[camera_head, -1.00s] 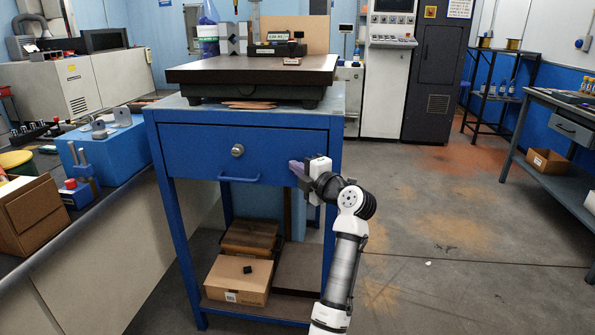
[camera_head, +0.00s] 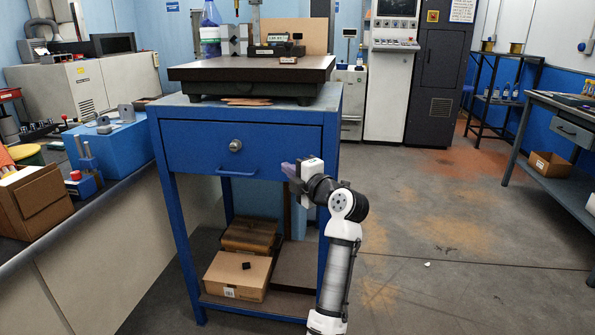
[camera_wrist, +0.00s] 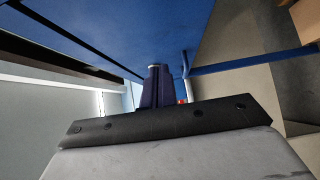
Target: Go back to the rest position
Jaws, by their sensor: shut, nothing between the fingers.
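My gripper (camera_head: 289,171) is in front of the right part of the blue bench's drawer front in the head view, near the drawer's lower right corner. Its purple fingers point left and are shut with nothing between them. They also show close together in the wrist view (camera_wrist: 157,88). The blue bench (camera_head: 270,145) stands in the middle with its drawer closed. I cannot tell the exact gap between my fingers and the drawer front.
A dark surface plate (camera_head: 230,73) lies on the bench top. Cardboard boxes (camera_head: 237,277) sit on its lower shelf. A counter with a brown box (camera_head: 35,203) is at the left. Open floor (camera_head: 460,220) lies to the right, up to another bench (camera_head: 560,180).

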